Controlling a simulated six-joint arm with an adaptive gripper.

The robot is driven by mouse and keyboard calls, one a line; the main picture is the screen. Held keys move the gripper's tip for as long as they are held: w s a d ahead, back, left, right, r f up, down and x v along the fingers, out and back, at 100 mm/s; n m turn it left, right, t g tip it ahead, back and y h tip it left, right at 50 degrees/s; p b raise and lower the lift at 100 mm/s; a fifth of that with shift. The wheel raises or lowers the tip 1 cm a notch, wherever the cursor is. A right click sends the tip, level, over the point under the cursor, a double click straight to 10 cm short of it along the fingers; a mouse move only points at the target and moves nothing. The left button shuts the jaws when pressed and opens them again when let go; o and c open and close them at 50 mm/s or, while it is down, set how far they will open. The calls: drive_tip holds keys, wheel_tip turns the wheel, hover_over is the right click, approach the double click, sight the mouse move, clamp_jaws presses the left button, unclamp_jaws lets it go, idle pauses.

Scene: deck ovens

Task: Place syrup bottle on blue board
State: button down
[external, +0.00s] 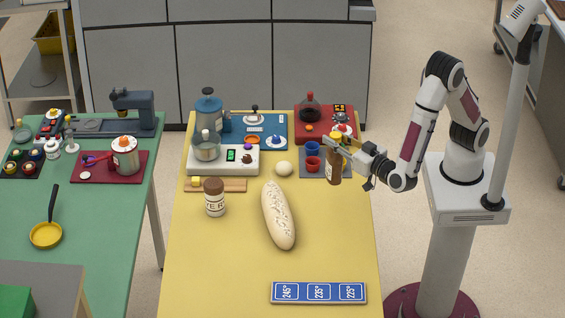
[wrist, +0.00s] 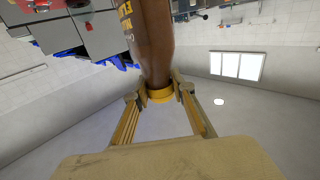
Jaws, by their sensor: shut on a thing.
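The brown syrup bottle (external: 334,169) with a yellow cap is upright at the right side of the yellow table. My gripper (external: 337,146) is shut on it near the cap. In the wrist view, my gripper (wrist: 160,92) has the bottle's yellow cap (wrist: 161,96) between its fingers, and the brown body (wrist: 148,35) extends away with a partly visible label. I cannot tell whether the bottle's base touches the surface. A blue board (external: 279,122) lies at the back of the table, left of the bottle, with a small silver-and-black item and a blue-and-white item on it.
A grey board with cups (external: 313,173) is beside the bottle; a red board (external: 350,136) is behind it. A blue pitcher (external: 208,112) stands left of the blue board. A bread loaf (external: 278,215) and jar (external: 215,198) lie nearer. A blue numbered plate (external: 318,301) is at the front.

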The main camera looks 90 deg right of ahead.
drive_tip(key=w+a+r+n+t+y, duration=0.1)
drive_tip(key=w+a+n+t+y, duration=0.3)
drive_tip(key=a, duration=0.5)
drive_tip(key=w+a+n+t+y, duration=0.1)
drive_tip(key=w+a+n+y, duration=0.3)
drive_tip(key=a, duration=0.5)
drive_tip(key=s+a+n+g+y, duration=0.1)
drive_tip(key=a+n+y, duration=0.5)
drive_tip(key=a+y, duration=0.7)
drive_tip(key=s+a, duration=0.1)
drive_tip(key=a, duration=0.8)
drive_tip(key=shift+s+r+n+g, duration=0.25)
drive_tip(key=shift+r+n+g, duration=0.05)
drive_tip(key=shift+f, duration=0.1)
wheel_tip(320, 180, down, 6)
drive_tip(key=shift+f, duration=2.05)
